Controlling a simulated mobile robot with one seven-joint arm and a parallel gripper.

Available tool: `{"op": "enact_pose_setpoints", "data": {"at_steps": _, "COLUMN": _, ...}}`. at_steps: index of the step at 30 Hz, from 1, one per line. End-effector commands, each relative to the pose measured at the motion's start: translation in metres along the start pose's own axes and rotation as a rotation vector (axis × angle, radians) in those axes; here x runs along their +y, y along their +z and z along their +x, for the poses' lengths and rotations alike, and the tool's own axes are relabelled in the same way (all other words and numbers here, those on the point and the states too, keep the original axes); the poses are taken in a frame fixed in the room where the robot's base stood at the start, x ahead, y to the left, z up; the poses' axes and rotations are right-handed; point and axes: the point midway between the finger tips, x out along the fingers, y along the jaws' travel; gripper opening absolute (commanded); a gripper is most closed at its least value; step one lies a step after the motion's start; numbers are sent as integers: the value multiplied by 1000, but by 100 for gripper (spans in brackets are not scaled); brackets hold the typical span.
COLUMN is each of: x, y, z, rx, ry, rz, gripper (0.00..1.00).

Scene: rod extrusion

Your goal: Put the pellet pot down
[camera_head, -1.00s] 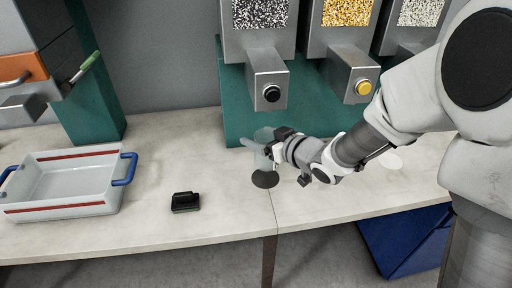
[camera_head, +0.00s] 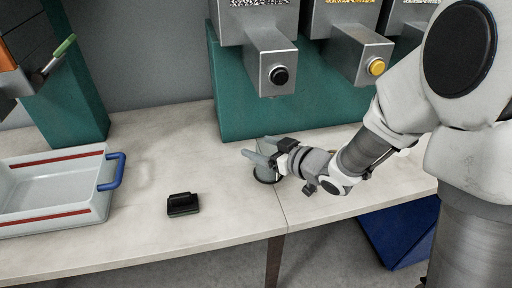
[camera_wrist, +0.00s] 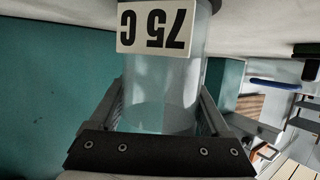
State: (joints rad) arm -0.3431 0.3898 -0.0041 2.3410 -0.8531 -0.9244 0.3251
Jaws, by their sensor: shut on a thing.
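The pellet pot (camera_head: 267,173) is a clear cylinder on the pale bench, seen upright below the left dispenser. My gripper (camera_head: 262,157) is shut around its upper part, reaching in from the right. In the wrist view the pot (camera_wrist: 160,75) stands between the two fingers, with a white label (camera_wrist: 154,28) reading "75 C" upside down. A dark round spot (camera_head: 266,181) shows at the pot's foot. The base is at or very near the bench; I cannot tell if it touches. No pellets are clearly visible in the pot.
The bench (camera_head: 150,240) is clear in front of the pot. Dispenser spouts with a black button (camera_head: 279,75) and a yellow button (camera_head: 376,67) overhang behind.

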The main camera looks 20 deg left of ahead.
Motion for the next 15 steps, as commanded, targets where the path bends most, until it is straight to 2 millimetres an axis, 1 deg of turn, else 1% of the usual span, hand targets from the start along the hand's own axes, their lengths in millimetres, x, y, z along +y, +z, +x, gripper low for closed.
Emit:
{"op": "enact_pose_setpoints", "data": {"at_steps": 9, "x": 0, "y": 1, "z": -2, "rx": 2, "ry": 0, "rz": -1, "gripper": 5}}
{"op": "enact_pose_setpoints", "data": {"at_steps": 14, "x": 0, "y": 6, "z": 0, "rx": 2, "ry": 0, "rz": -1, "gripper": 5}}
{"op": "enact_pose_setpoints", "data": {"at_steps": 15, "x": 0, "y": 5, "z": 0, "rx": 0, "ry": 0, "rz": 0, "gripper": 88}}
